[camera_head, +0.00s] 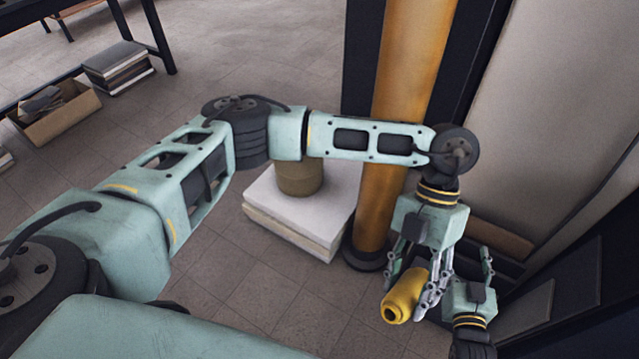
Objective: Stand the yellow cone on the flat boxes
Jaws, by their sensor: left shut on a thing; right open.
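The yellow cone (402,297) is in my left gripper (412,283), which points down and is shut on it. The cone is tilted, with a dark hole in its end facing lower left, and it is held in the air. My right gripper (463,265) is open, close beside the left gripper on its lower right, fingers pointing up. Whether it touches the cone I cannot tell. The flat boxes (265,220) are a low white stack on the floor, left of both grippers. An olive-brown round thing (298,180) stands on them, its top hidden behind my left arm.
A golden-brown upright roll (380,205) stands right beside the flat boxes. Tall pale panels (560,110) fill the right. A cardboard box (62,113) and a stack of flat items (118,67) lie far left by a dark-legged table. The tiled floor between is clear.

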